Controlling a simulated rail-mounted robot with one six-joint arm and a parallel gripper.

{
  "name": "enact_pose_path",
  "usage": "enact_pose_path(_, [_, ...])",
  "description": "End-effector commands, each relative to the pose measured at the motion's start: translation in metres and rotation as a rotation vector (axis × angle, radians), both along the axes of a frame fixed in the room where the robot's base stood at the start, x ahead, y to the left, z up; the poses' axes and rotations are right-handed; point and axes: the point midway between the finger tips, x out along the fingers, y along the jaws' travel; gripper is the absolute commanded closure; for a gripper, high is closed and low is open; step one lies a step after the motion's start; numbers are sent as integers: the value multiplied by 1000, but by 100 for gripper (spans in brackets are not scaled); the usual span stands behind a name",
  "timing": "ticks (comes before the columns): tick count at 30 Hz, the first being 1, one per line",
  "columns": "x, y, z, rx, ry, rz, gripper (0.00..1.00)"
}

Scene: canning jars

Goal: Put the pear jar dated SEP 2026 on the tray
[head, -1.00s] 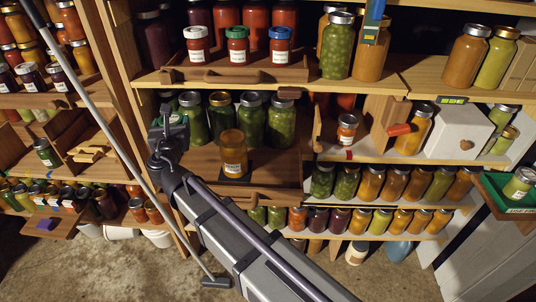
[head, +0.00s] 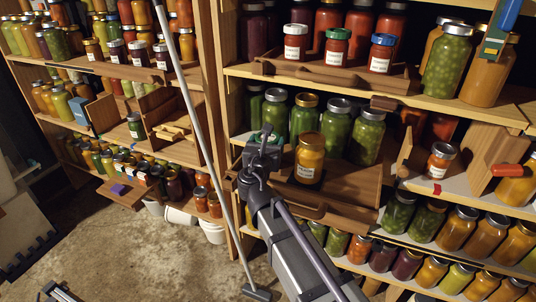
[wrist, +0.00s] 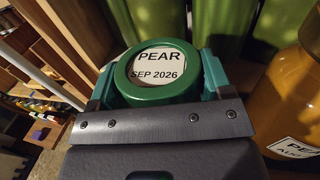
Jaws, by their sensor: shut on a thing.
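The pear jar (wrist: 158,66) has a green lid whose round label reads PEAR, SEP 2026. It shows lid-up in the wrist view between the teal fingers of my gripper (wrist: 160,84), which is shut on it. In the head view my gripper (head: 264,146) is in front of the middle shelf, left of an amber jar (head: 310,158); the held jar is mostly hidden there. The amber jar has a gold lid and stands on a wooden pull-out tray (head: 352,190). In the wrist view the amber jar (wrist: 295,90) is close on the right, its label partly cut off.
Several green jars (head: 338,125) stand behind my gripper. An upper wooden tray (head: 330,76) holds three red jars. A small orange jar (head: 439,162) stands in a compartment to the right. A grey pole (head: 205,140) slants down on the left. Bare tray surface shows right of the amber jar.

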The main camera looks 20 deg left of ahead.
Motion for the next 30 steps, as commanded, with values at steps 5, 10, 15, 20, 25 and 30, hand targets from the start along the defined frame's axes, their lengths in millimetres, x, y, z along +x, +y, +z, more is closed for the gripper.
enact_pose_path(5, [0,0,1,0,0,0,64])
enact_pose_path(10, [0,0,-5,0,0,0,64])
enact_pose_path(15, [0,0,-3,0,0,0,11])
enact_pose_path(20, [0,0,-3,0,0,0,2])
enact_pose_path(25, [0,0,-1,0,0,0,2])
enact_pose_path(30, [-20,-3,1,0,0,2,2])
